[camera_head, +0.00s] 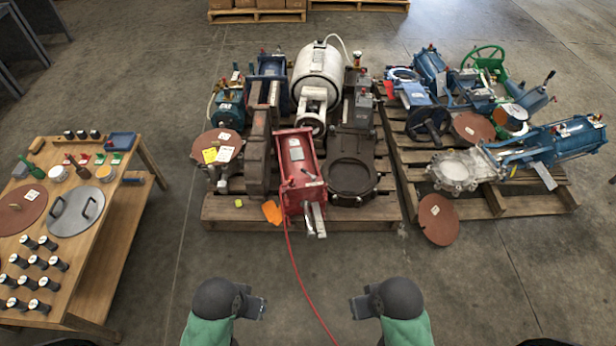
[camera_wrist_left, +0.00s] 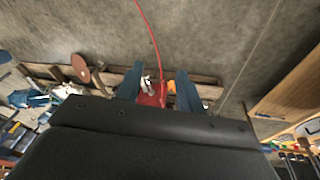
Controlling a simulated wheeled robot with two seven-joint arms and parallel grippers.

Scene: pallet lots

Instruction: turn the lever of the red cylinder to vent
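The red cylinder (camera_head: 308,172) lies on the front of the left wooden pallet (camera_head: 240,214), its metal end toward me. A red hose (camera_head: 293,262) runs from the cylinder over the floor toward me. My left gripper (camera_head: 262,306) is in front of the pallet, apart from the cylinder; in the left wrist view its fingers (camera_wrist_left: 158,78) are spread, with the red cylinder (camera_wrist_left: 152,96) beyond. My right gripper (camera_head: 356,306) is opposite it; its opening is unclear.
An orange tag (camera_head: 271,212) lies left of the cylinder. Other valves and a white tank (camera_head: 318,72) crowd the pallet. A second loaded pallet (camera_head: 485,207) stands right. A wooden table (camera_head: 112,225) with parts is left.

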